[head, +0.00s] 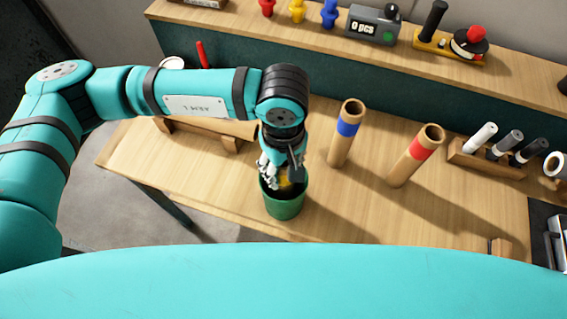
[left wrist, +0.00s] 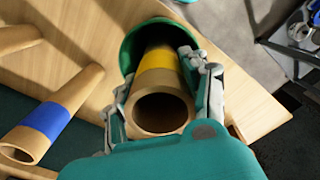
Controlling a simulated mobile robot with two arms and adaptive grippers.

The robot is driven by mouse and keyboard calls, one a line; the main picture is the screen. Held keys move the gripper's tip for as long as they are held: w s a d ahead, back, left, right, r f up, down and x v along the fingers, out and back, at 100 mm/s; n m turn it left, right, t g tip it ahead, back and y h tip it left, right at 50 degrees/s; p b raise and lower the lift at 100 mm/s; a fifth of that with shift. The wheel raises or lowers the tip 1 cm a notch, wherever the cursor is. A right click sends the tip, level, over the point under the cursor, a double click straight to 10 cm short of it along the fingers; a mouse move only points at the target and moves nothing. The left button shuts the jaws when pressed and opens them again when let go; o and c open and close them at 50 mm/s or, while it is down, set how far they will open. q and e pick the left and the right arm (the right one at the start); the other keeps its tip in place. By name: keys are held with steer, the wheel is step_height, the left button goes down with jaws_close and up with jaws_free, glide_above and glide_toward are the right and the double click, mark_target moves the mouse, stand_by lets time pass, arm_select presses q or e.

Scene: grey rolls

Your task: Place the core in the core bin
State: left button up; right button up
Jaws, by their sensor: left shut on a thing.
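The core is a brown cardboard tube with a yellow band, clear in the left wrist view (left wrist: 160,70) and mostly hidden behind the fingers in the head view. My left gripper (head: 282,172) is shut on it, one finger on each side, as the left wrist view also shows (left wrist: 165,90). The green core bin (head: 285,208) stands on the table near its front edge. The gripper is right above the bin, with the fingers at its rim. The core's far end is inside the bin's mouth (left wrist: 130,55); its lower end is hidden. My right gripper is not in view.
A blue-banded tube (head: 345,135) and a red-banded tube (head: 415,157) stand on the table right of the bin. A wooden rack (head: 485,162) holding small rolls is farther right. A raised shelf (head: 240,25) with several coloured items runs along the back.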

arm_select(q)
steer(key=shift+f, duration=0.15)
steer(key=o, duration=1.2)
steer(key=shift+w+r, duration=0.1)
steer(key=shift+r, duration=0.5)
step_height(320, 180, up, 11)
steer(key=b, duration=0.3)
steer(key=shift+b, duration=0.35)
